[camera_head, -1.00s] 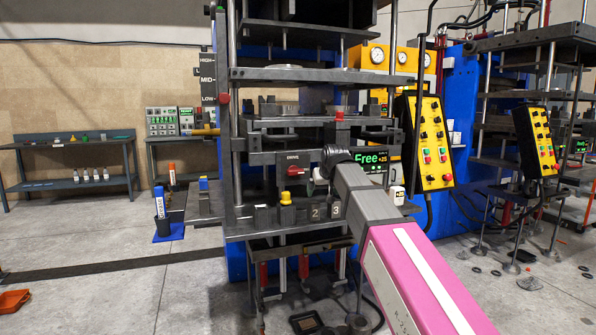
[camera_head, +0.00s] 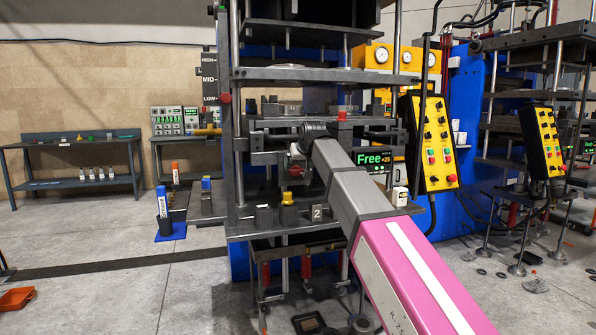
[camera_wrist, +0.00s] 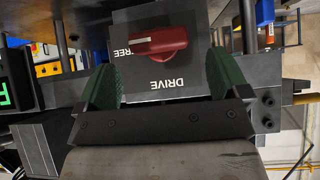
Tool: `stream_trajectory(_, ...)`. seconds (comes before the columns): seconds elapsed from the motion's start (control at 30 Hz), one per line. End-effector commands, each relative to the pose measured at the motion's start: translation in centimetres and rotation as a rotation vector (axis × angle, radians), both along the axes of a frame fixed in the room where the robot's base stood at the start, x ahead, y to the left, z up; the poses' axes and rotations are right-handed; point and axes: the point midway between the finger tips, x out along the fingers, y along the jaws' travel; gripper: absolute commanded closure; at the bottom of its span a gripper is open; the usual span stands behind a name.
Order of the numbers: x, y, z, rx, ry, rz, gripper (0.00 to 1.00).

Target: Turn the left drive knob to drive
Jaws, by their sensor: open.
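The red drive knob (camera_wrist: 155,43) shows in the wrist view on a dark plate (camera_wrist: 182,77) lettered "FREE" and "DRIVE". Its long handle lies crosswise in that picture, with one end by the partly covered word "FREE"; "DRIVE" stands below it. My gripper (camera_wrist: 162,70) is open, with one green finger on either side of the knob plate. The knob lies between and beyond the fingertips, and a gap shows on both sides. In the head view, my gripper (camera_head: 297,167) is in front of the knob's place, and the knob cannot be made out clearly.
A lower shelf (camera_head: 240,228) with numbered blocks (camera_head: 317,213) lies beneath my arm. Press plates (camera_head: 290,75) are above. A yellow button panel (camera_head: 434,143) stands to the right.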

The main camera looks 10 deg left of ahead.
Motion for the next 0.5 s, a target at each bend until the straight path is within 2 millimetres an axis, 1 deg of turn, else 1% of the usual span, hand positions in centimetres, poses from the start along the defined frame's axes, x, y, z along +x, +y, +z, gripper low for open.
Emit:
stream_trajectory(0.03,0.6,0.4,-0.6,-0.001,0.001,0.000,0.06)
stream_trajectory(0.2,1.8,1.1,-2.0,-0.001,0.001,0.000,0.06)
stream_trajectory(0.33,2.3,1.4,-2.6,0.000,0.000,0.000,0.06)
stream_trajectory(0.5,2.4,1.4,-2.8,0.001,-0.001,0.000,0.06)
